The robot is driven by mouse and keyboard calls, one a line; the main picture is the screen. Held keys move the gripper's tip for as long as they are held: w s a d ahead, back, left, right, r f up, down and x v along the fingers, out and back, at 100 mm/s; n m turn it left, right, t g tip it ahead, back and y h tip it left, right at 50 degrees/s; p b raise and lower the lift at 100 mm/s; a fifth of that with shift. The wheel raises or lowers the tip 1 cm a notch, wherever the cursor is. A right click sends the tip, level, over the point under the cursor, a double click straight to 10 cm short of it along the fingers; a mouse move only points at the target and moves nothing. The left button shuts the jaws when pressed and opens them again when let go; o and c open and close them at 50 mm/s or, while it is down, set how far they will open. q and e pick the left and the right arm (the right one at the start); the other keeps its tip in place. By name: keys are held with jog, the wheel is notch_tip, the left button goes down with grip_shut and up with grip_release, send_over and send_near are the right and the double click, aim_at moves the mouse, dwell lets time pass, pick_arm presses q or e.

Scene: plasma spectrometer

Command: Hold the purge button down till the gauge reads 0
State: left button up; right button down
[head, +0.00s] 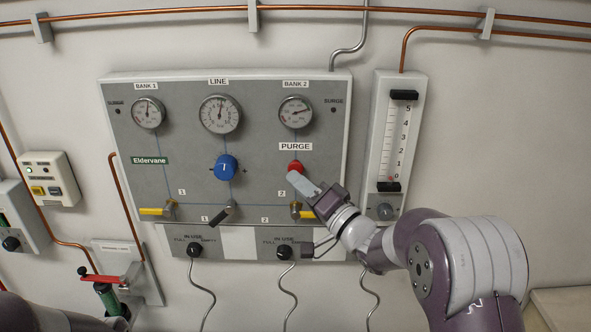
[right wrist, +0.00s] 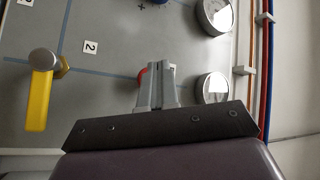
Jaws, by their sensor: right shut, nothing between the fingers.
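The red purge button (head: 295,166) sits under the PURGE label on the grey panel (head: 255,150). My right gripper (head: 293,178) is shut and empty, its fingertips at the button's lower edge. In the right wrist view the shut fingers (right wrist: 157,88) partly cover the red button (right wrist: 142,75); whether they touch or press it cannot be told. The BANK 1 gauge (head: 148,112) and LINE gauge (head: 219,114) have needles pointing about upward. The BANK 2 gauge (head: 295,112) has its needle toward the right. Their figures are too small to read. My left gripper is not visible.
A blue knob (head: 225,168) and yellow-handled valves (head: 152,211) (head: 302,213) are close by, with a black-handled valve (head: 223,213) between. A flow tube (head: 396,140) stands right of the panel. Black IN USE knobs (head: 284,252) sit below.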

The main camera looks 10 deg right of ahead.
jog(key=shift+w, duration=0.1)
dwell(0.3)
jog(key=shift+w+d, duration=0.1)
jog(key=shift+w, duration=0.25)
jog(key=shift+w+d+r, duration=0.1)
jog(key=shift+w, duration=0.45)
dwell(0.7)
jog(key=shift+s, duration=0.2)
dwell(3.2)
jog(key=shift+s+a, duration=0.2)
jog(key=shift+s, duration=0.5)
jog(key=shift+s, duration=0.1)
jog(key=s, duration=0.2)
jog(key=s+a, duration=0.1)
jog(key=s, duration=0.1)
jog(key=shift+s, duration=0.35)
